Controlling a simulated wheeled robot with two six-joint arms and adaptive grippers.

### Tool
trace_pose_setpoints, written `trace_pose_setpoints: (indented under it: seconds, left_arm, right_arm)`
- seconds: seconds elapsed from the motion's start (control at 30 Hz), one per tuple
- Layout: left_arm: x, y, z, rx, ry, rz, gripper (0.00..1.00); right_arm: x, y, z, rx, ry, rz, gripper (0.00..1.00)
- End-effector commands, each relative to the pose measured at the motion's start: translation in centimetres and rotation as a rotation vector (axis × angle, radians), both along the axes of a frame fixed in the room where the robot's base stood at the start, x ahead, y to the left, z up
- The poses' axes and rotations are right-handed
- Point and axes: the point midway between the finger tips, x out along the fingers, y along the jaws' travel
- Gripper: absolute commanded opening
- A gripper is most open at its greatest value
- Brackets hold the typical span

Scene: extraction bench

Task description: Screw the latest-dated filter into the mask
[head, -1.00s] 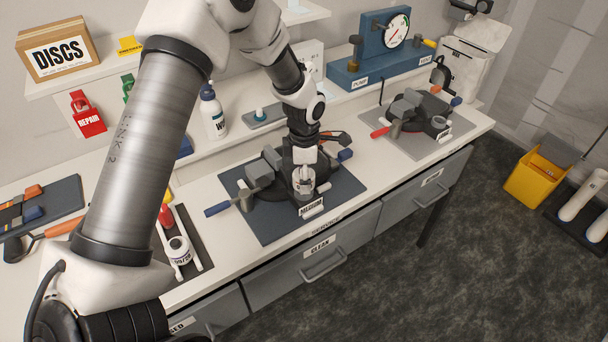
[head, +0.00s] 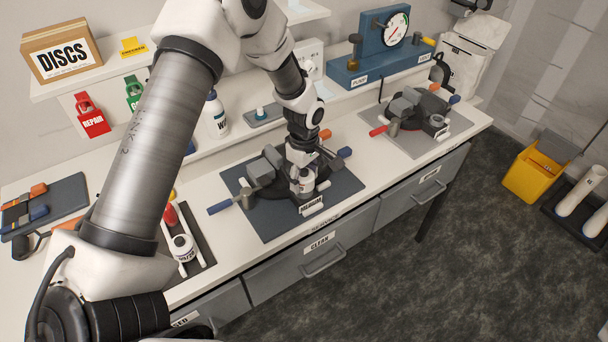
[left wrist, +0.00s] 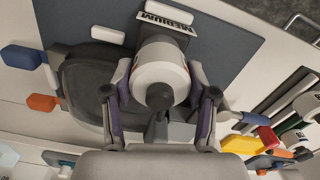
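A dark mask (head: 265,178) lies in a clamp fixture on a blue-grey mat (head: 275,228) with a MEDIUM label; it also shows in the left wrist view (left wrist: 85,85). A white filter (head: 306,184) stands at the mask's front, and in the left wrist view (left wrist: 160,70) it lies between my left fingers. My left gripper (head: 308,168) has its pads against both sides of this filter, as far as I can see. Its date is not readable, and its thread is hidden. Another white filter (head: 182,248) with a small printed label sits on a dark tray (head: 203,262). My right gripper is out of view.
A second fixture with a mask (head: 425,108) stands on a grey mat to the right. A blue gauge stand (head: 380,62), a white bottle (head: 215,115) and a DISCS box (head: 62,52) are behind. Tools lie at the left. Drawers (head: 315,255) front the bench.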

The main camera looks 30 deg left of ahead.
Motion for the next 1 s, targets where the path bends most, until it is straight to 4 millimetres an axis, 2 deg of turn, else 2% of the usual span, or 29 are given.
trace_pose_setpoints:
  seconds: [0.03, 0.07, 0.1, 0.47, 0.57, 0.9, 1.0]
  left_arm:
    - [0.0, 0.0, 0.0, 0.000, -0.001, 0.001, 0.75]
    - [0.0, 0.0, 0.0, 0.000, -0.001, 0.001, 0.85]
    - [0.0, 0.0, 0.0, 0.000, -0.001, 0.001, 0.86]
    - [0.1, 0.0, 0.5, 0.000, -0.002, 0.003, 0.86]
    - [0.1, 0.0, 2.0, -0.001, -0.004, 0.003, 0.86]
    - [0.1, 0.0, 10.2, 0.001, -0.003, 0.003, 0.86]
    - [0.1, 0.0, 11.5, 0.001, -0.002, 0.002, 0.86]
  right_arm:
    - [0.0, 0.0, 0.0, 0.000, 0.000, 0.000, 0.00]
    - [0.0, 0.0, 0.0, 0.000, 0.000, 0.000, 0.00]
    - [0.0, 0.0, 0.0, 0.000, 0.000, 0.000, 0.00]
    - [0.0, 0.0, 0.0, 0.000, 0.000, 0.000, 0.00]
    - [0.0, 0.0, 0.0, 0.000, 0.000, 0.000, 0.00]
    - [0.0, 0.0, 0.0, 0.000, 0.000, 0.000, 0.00]
    - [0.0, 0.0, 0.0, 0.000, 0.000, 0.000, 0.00]
